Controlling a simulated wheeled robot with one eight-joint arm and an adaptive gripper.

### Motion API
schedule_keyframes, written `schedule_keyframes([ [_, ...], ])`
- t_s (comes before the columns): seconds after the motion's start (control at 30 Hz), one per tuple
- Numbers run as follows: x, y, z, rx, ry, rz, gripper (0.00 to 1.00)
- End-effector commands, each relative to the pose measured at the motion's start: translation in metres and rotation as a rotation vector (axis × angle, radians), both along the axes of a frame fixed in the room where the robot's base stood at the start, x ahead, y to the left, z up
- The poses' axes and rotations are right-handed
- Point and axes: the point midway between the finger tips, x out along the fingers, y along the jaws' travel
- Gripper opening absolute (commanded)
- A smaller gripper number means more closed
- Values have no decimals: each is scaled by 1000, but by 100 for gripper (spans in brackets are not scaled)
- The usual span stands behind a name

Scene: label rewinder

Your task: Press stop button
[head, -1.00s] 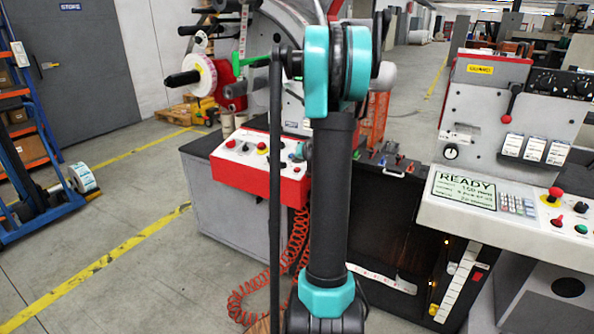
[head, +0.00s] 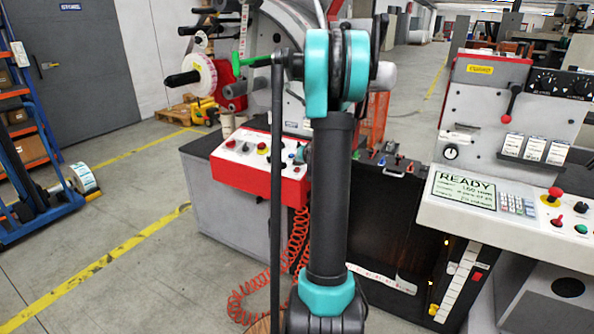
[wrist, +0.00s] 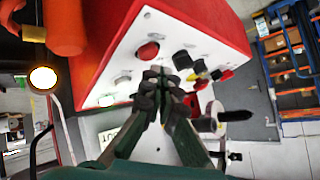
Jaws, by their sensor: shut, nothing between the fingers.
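A red control box (head: 258,180) with a white sloping top carries several buttons and knobs, left of my arm in the head view. In the wrist view the white panel (wrist: 122,60) fills the middle. No stop label is readable.
A separate console (head: 500,215) at right reads READY and has a red mushroom button (head: 555,192) on yellow, plus a green button (head: 581,229). Coiled orange hose (head: 297,250) hangs below the red box. Open floor (head: 140,250) lies to the left.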

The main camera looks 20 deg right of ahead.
Motion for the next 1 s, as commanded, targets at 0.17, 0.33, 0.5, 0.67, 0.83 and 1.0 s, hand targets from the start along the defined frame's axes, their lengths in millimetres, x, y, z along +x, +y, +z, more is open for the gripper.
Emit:
schedule_keyframes([
  [0.17,0,0,0,0,0,0,0],
  [0.33,0,0,0,0,0,0,0],
  [0.5,0,0,0,0,0,0,0],
  [0.67,0,0,-1,0,0,0,0],
  [0.83,1,-1,-5,0,0,0,0],
  [1.0,1,-2,-8,0,0,0,0],
])
